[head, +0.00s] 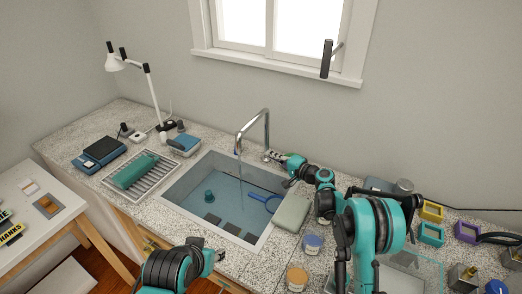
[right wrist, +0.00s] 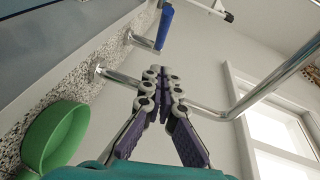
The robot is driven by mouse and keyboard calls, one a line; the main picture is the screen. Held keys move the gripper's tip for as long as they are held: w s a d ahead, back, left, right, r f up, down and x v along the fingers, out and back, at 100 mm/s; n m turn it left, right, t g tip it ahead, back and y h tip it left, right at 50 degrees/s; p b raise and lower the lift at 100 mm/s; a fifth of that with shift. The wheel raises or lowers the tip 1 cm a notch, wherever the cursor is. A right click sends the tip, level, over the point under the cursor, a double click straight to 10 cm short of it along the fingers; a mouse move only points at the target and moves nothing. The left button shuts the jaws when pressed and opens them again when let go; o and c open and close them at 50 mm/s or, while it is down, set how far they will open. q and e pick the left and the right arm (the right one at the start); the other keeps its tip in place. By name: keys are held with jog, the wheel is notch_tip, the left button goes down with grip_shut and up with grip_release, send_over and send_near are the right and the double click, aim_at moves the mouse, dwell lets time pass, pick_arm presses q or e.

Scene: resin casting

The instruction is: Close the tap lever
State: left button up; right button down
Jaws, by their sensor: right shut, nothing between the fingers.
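The chrome tap (head: 266,128) rises behind the sink (head: 176,203), its spout arching over the basin. A thin pale line, like running water, drops from the spout. In the right wrist view, the tap's pipe (right wrist: 235,108) runs past the fingers, and a lever with a blue grip (right wrist: 164,28) stands up beyond them. I cannot make the lever out in the head view. My right gripper (head: 272,156) is shut and empty by the tap base; its fingers (right wrist: 160,78) look apart from the blue grip. My left gripper (head: 207,250) is low in front of the sink, its fingers unclear.
A grey-green block (head: 291,213) lies on the sink's right rim, under my right arm. The basin holds water and a blue-handled tool (head: 266,199). A rack (head: 143,178) stands left of the sink.

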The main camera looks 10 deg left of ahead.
jog(key=s+a+b+x, duration=0.1)
jog(key=s+b+x, duration=0.1)
jog(key=x, duration=1)
jog(key=shift+a+f+b, duration=0.2)
jog(key=shift+a+b, duration=0.2)
jog(key=shift+b, duration=0.4)
jog(key=shift+s+a, duration=0.15)
jog(key=shift+s+a+m+t+h, duration=0.3)
jog(key=shift+a+m+t+h, duration=0.45)
jog(key=shift+a+h, duration=0.05)
jog(key=shift+s+a+m+t+h, duration=0.25)
jog(key=shift+a+m+t+h, duration=0.5)
jog(key=shift+a+h, duration=0.05)
jog(key=a, duration=0.3)
